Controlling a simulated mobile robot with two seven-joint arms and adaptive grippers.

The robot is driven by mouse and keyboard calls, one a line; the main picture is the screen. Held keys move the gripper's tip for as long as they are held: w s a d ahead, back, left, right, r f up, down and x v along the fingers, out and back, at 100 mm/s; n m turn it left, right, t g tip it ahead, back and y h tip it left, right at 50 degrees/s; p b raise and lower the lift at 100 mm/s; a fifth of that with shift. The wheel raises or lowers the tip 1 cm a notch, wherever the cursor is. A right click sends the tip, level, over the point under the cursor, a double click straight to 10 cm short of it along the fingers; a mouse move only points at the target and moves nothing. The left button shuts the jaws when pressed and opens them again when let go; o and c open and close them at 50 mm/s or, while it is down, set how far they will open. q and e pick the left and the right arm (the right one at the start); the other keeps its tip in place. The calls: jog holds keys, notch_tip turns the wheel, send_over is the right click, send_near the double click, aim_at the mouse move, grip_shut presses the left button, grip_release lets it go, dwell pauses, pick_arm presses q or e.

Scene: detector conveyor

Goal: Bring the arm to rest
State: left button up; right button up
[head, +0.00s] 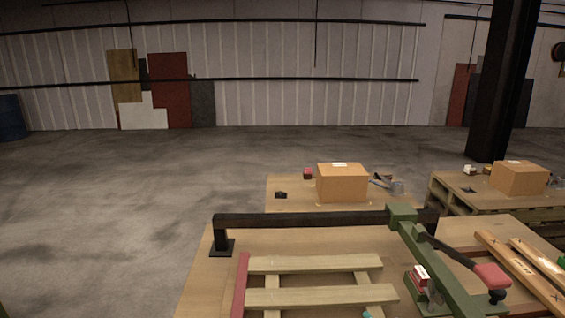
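Neither of my grippers nor my arms can be made out in the head view. A wooden workbench (205,285) fills the lower middle. On it stands a black bar (300,220) on a foot, joined at its right end to a green beam (437,262) that runs toward the lower right. Pale wooden slats (315,264) lie below the bar, beside a red strip (241,285) at their left.
A red-and-white item (420,275) and a red-ended black handle (491,275) flank the green beam. Boards (520,272) lie at right. Cardboard boxes (342,183) (519,178) stand behind, near a dark column (500,80). Open floor (110,200) lies left.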

jog(key=s+d+f+m+g, duration=0.2)
jog(key=s+f+g, duration=0.3)
jog(key=s+f, duration=0.45)
jog(key=s+d+f+m+g, duration=0.2)
jog(key=s+f+g, duration=0.3)
jog(key=s+f, duration=0.4)
jog(key=s+f+g, duration=0.1)
jog(key=s+f, duration=0.1)
jog(key=f, duration=0.9)
jog(key=s+f+g, duration=0.1)
jog(key=s+f, duration=0.1)
jog(key=f, duration=0.9)
jog(key=s+d+f+g+h, duration=0.1)
jog(key=s+d+f, duration=0.2)
jog(key=s+f, duration=1.1)
jog(key=shift+s+d, duration=0.15)
jog(key=shift+s, duration=0.45)
